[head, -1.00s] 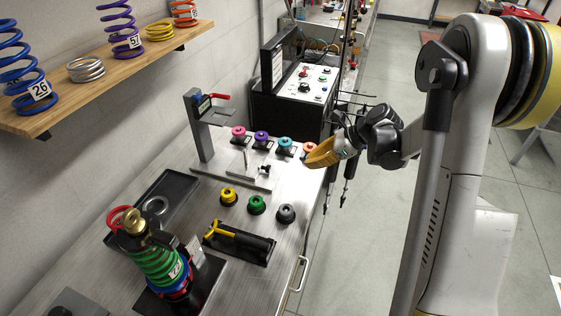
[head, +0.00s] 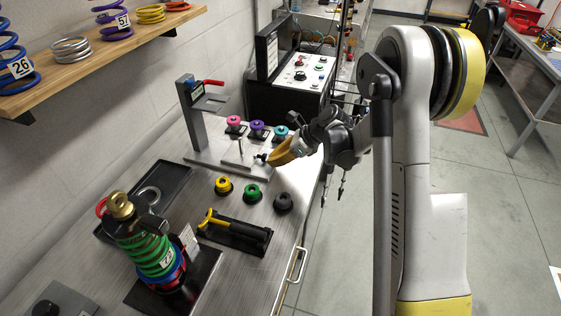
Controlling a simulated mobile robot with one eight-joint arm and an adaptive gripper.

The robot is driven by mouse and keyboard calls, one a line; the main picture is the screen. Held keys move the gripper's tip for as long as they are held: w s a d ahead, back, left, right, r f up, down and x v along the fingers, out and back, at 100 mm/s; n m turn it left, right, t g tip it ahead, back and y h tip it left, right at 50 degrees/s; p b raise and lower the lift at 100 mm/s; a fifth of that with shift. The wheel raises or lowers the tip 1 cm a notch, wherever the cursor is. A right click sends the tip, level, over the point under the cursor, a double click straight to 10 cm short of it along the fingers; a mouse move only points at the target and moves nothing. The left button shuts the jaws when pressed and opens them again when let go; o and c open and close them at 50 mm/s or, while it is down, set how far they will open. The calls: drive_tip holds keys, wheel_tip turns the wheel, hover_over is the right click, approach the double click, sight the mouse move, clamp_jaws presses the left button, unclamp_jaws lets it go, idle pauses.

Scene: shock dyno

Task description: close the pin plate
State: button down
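A metal fixture stands on the bench, with an upright grey post (head: 191,115) and a flat base plate (head: 205,155). A small arm with a red lever (head: 214,83) sits at the top of the post. A short upright pin (head: 240,148) and a small dark-knobbed part (head: 260,158) are at the base's right end. I cannot tell which part is the pin plate. My gripper (head: 278,157), with orange-yellow fingers, is just right of the dark-knobbed part; contact is unclear. The fingers overlap in this view, so their opening is hidden.
Pink (head: 234,122), purple (head: 257,128) and blue (head: 281,132) knobs line the back of the fixture. Yellow (head: 223,185), green (head: 252,193) and dark (head: 283,201) knobs stand in front. A green-spring shock (head: 150,250) stands front left. A black control box (head: 306,70) is behind.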

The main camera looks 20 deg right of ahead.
sight(249, 155)
drive_tip(key=w+a, duration=0.1)
drive_tip(key=a, duration=0.1)
drive_tip(key=w+a, duration=0.3)
drive_tip(key=a, duration=0.1)
drive_tip(key=shift+w+a, duration=0.25)
drive_tip(key=shift+w, duration=0.05)
